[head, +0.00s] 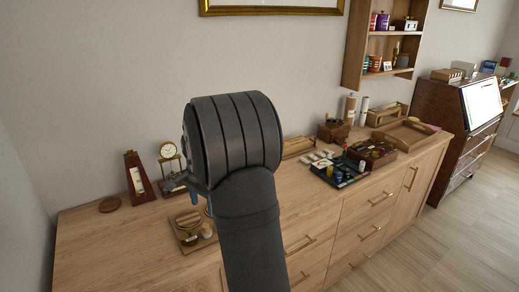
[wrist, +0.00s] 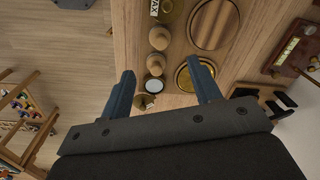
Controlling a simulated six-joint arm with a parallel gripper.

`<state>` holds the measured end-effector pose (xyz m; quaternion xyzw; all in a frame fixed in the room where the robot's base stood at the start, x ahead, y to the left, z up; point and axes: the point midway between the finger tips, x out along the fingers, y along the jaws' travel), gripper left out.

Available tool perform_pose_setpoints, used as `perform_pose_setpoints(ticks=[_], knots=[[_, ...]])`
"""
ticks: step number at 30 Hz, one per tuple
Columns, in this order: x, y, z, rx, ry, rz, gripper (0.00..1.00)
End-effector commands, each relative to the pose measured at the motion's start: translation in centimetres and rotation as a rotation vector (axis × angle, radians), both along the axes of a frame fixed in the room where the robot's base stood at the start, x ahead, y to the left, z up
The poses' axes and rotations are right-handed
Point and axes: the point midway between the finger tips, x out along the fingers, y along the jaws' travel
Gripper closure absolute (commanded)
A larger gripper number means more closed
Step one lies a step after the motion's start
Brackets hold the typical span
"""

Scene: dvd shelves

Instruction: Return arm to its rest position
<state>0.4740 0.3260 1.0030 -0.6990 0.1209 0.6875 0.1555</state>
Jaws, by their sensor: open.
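My gripper (wrist: 165,88) shows in the wrist view as two blue-grey fingers spread wide apart, with nothing held between them. Below and beyond the fingers are a small wooden knobbed piece (wrist: 156,64) and a brass dish (wrist: 196,74) on a wooden board. In the head view my dark arm rises in the middle, in front of the wooden sideboard (head: 110,240). The fingers are mostly hidden there behind the wrist; only a bit of blue shows at its left edge. My gripper appears to be above the small board, apart from the items.
A metronome (head: 137,178) and a brass clock (head: 170,158) stand on the sideboard left of my arm. A dark tray (head: 338,176) and wooden box (head: 372,152) are to the right. A wall shelf (head: 357,45) hangs at upper right. The sideboard's left front is bare.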

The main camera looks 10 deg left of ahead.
Motion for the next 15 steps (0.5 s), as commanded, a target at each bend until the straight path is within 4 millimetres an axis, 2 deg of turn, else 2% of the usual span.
perform_pose_setpoints(ticks=[15], knots=[[0.1,0.4,-10.1,-0.003,0.005,0.0,0.43]])
